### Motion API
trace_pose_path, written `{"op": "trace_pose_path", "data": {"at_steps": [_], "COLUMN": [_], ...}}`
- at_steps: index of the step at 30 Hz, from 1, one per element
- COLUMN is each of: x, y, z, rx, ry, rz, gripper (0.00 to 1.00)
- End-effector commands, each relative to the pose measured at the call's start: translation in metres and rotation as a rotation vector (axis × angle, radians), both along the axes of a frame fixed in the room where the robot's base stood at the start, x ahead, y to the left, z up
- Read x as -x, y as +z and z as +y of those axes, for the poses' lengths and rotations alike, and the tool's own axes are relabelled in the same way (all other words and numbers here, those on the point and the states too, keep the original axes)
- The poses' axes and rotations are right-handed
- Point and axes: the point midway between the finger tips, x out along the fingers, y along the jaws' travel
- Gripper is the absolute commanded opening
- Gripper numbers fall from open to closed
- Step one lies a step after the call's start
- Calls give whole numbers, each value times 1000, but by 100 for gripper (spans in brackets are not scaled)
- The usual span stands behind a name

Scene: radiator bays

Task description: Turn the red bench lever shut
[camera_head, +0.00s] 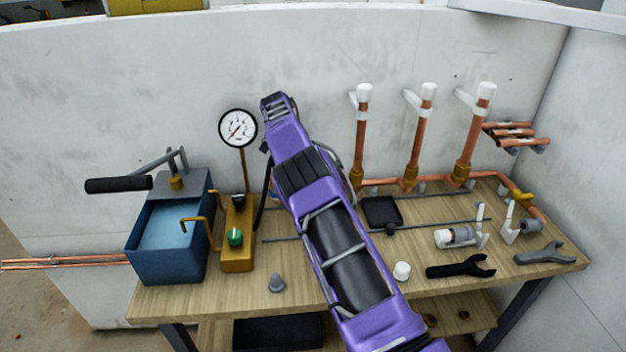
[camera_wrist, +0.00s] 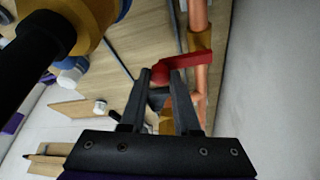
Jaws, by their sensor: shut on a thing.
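The red bench lever (camera_wrist: 198,63) shows in the wrist view as a flat red bar with a rounded end. It lies across a copper pipe just below a brass fitting (camera_wrist: 201,41). My gripper (camera_wrist: 165,75) has its two dark fingers on either side of the lever's rounded end and is shut on it. The bar sticks out to the right beyond the fingers. In the head view my purple arm reaches over the bench and hides the lever and the gripper.
The wooden bench (camera_head: 190,297) carries a blue tank (camera_head: 165,255) with a black-handled pump at left, a pressure gauge (camera_head: 238,128), upright copper pipes (camera_head: 417,140) behind, and a black wrench (camera_head: 461,268) at right. White walls close the back and right.

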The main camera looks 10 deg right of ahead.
Motion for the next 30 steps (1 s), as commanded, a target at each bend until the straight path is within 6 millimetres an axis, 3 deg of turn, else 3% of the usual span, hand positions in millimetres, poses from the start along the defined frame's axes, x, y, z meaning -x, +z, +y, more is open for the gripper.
{"op": "trace_pose_path", "data": {"at_steps": [20,21,24,26,30], "x": [0,0,0,0,0], "y": [0,0,0,0,0], "z": [3,3,3,3,3], "rx": [-2,-2,-2,-2,-1], "ry": [-44,-44,-43,-43,-43], "rz": [1,1,0,0,0], "gripper": [0,34,52,60,60]}}
